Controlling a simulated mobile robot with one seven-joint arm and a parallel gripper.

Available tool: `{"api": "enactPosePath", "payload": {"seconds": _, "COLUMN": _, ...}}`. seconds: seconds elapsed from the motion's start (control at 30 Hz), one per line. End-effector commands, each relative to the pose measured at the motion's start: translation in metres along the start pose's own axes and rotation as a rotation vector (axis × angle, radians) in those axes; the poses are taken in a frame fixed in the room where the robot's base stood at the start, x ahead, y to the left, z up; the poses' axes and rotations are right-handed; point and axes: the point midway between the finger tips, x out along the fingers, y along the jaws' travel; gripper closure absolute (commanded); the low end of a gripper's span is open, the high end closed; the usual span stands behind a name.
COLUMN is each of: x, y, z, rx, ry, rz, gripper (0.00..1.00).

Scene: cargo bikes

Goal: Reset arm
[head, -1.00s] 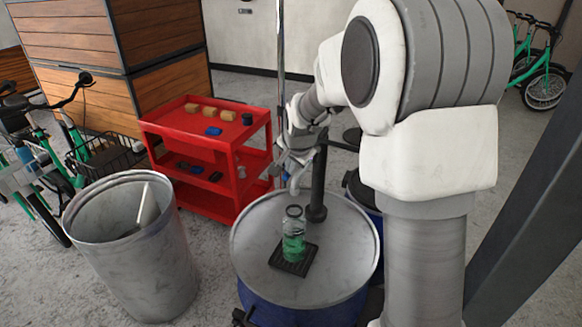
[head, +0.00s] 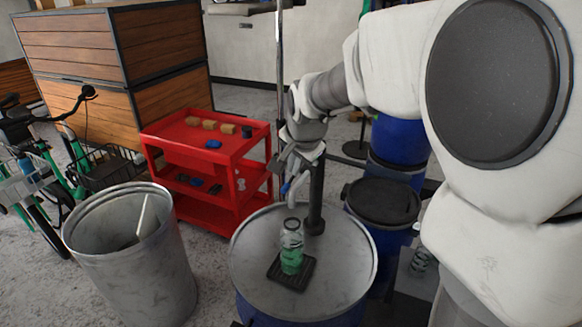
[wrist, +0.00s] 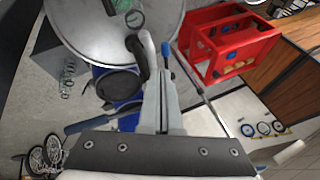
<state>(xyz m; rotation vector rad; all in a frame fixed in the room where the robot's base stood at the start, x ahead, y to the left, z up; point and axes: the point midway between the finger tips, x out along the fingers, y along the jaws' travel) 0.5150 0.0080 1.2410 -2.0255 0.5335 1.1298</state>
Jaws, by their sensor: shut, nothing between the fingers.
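My gripper (head: 292,186) is shut and empty in the head view. It hangs above the back of the round metal drum top, behind and a little above the bottle. In the wrist view my gripper (wrist: 166,72) points toward the drum top (wrist: 85,35). A clear bottle with green liquid (head: 291,248) stands upright on a dark square mat (head: 300,281) on the drum top (head: 252,285). The gripper does not touch the bottle.
A red cart (head: 188,153) with several small blocks stands behind left. A grey metal bin (head: 140,270) stands at left. A dark post (head: 317,190) rises from the drum top near my gripper. A lidded blue barrel (head: 385,205) is at right.

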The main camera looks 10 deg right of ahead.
Motion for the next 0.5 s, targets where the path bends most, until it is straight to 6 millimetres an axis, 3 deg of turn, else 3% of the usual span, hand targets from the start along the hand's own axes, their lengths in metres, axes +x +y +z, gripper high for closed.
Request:
{"api": "enactPosePath", "payload": {"seconds": 0.27, "x": -0.021, "y": 0.006, "z": 0.008, "rx": -0.026, "ry": -0.001, "rz": 0.0, "gripper": 1.0}}
{"api": "enactPosePath", "payload": {"seconds": 0.5, "x": -0.078, "y": 0.046, "z": 0.034, "rx": -0.244, "ry": -0.012, "rz": 0.003, "gripper": 1.0}}
